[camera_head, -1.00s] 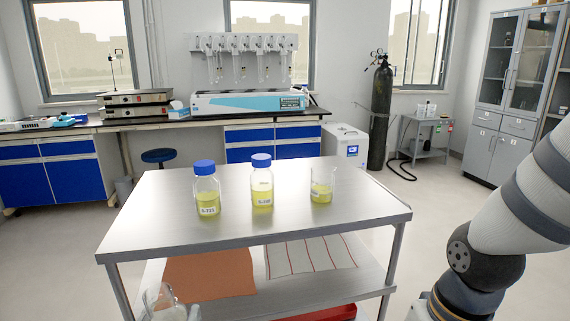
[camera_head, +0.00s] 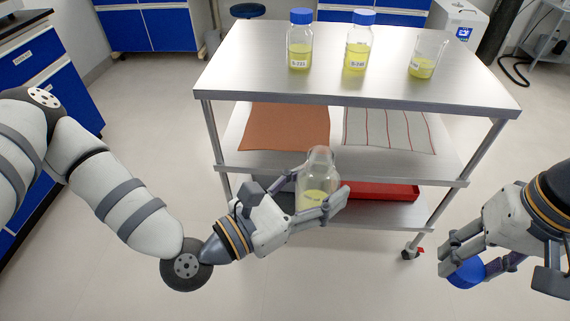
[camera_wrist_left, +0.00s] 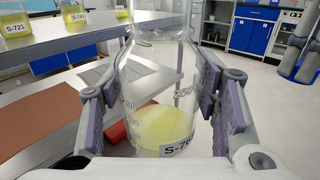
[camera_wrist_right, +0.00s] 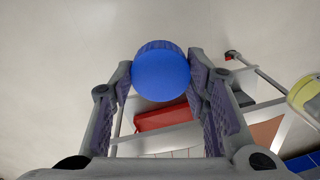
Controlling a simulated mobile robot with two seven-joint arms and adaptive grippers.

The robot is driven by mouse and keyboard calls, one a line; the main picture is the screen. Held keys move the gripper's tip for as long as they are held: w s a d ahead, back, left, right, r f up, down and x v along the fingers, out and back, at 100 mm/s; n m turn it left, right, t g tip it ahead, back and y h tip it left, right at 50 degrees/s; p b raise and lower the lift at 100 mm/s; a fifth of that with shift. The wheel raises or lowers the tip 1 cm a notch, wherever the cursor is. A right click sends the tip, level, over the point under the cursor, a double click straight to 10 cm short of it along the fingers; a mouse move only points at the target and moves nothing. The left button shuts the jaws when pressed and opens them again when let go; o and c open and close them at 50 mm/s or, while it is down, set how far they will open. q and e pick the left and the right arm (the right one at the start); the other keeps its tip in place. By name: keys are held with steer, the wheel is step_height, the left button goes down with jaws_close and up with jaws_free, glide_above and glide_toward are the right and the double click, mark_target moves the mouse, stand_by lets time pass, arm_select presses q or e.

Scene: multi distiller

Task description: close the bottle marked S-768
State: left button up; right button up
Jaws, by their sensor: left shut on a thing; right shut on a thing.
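A clear glass bottle (camera_head: 318,166) with yellow liquid is held in front of the cart by my left gripper (camera_head: 321,192). Its mouth is uncapped in the head view, and it stands roughly upright. In the left wrist view the bottle (camera_wrist_left: 158,85) sits between both fingers; its label starts "S-76" and the last digit is hard to read. My right gripper (camera_head: 463,264) is shut on a blue screw cap (camera_head: 466,274), low at the right, well apart from the bottle. The cap (camera_wrist_right: 161,74) shows between the fingertips in the right wrist view.
A metal cart (camera_head: 260,75) stands ahead. On top are two blue-capped bottles, one left (camera_head: 300,55) and one middle (camera_head: 358,55), and a beaker (camera_head: 424,65). A red tray (camera_head: 385,192) lies on the lowest shelf. Between my grippers is open floor.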

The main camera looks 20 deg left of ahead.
stand_by(0.3)
steer(key=w+a+r+n, duration=0.6)
steer(key=w+a+r, duration=0.1)
steer(key=a, duration=0.4)
step_height(320, 180, up, 10)
steer(key=n+h, duration=0.1)
steer(key=n, duration=0.1)
glide_above(332, 158)
steer(key=shift+f, duration=0.1)
steer(key=shift+w+f, duration=0.1)
steer(key=shift+f, duration=1.9)
